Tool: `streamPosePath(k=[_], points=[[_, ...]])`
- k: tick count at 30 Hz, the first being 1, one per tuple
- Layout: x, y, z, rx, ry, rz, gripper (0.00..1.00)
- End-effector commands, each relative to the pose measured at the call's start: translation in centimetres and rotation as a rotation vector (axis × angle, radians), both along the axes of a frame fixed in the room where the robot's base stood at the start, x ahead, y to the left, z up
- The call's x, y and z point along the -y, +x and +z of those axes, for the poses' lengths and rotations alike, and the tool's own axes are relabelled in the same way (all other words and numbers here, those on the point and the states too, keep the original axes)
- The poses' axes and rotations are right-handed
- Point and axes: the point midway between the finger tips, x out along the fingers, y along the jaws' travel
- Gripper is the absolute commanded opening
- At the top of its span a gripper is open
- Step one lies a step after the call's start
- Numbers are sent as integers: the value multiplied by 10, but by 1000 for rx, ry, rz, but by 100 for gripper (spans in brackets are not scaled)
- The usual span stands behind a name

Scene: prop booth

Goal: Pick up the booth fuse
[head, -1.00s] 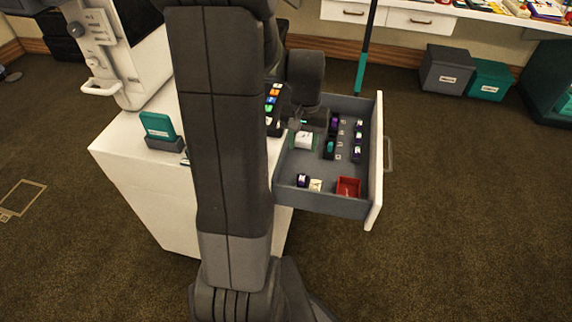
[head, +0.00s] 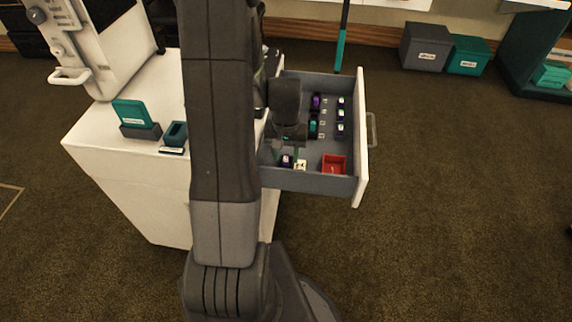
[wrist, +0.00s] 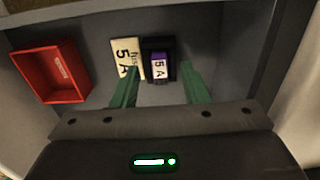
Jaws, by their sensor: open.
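A dark fuse with a purple front marked "5 A" (wrist: 158,66) sits near the front wall of the open drawer (head: 310,184), in a dark holder. It also shows in the head view (head: 286,161). A cream card reading "5 A" and "fuse" (wrist: 124,58) lies beside it, to its left in the wrist view. My gripper (wrist: 158,76) is open, with its green fingers to either side of the fuse and apart from it. In the head view my gripper (head: 286,152) hangs over the drawer's front left, and my arm hides part of the drawer.
A red tray (wrist: 78,88) stands near the fuse and card. Several purple and teal pieces (head: 314,127) stand further back in the drawer. The drawer's white front panel (head: 361,140) stands at the right. A white cabinet (head: 125,185) is at the left.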

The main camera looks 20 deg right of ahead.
Motion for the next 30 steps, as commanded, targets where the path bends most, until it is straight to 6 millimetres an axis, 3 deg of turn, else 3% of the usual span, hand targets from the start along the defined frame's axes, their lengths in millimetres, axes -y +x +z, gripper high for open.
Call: streamPosePath(k=[3,10,16,17,26,30], points=[[0,0,-9,0,0,0,41],[0,0,-9,1,-1,0,41],[0,0,-9,1,-1,0,2],[0,0,-9,0,0,0,0],[0,0,-6,1,-1,0,0],[0,1,10,3,-2,0,0]])
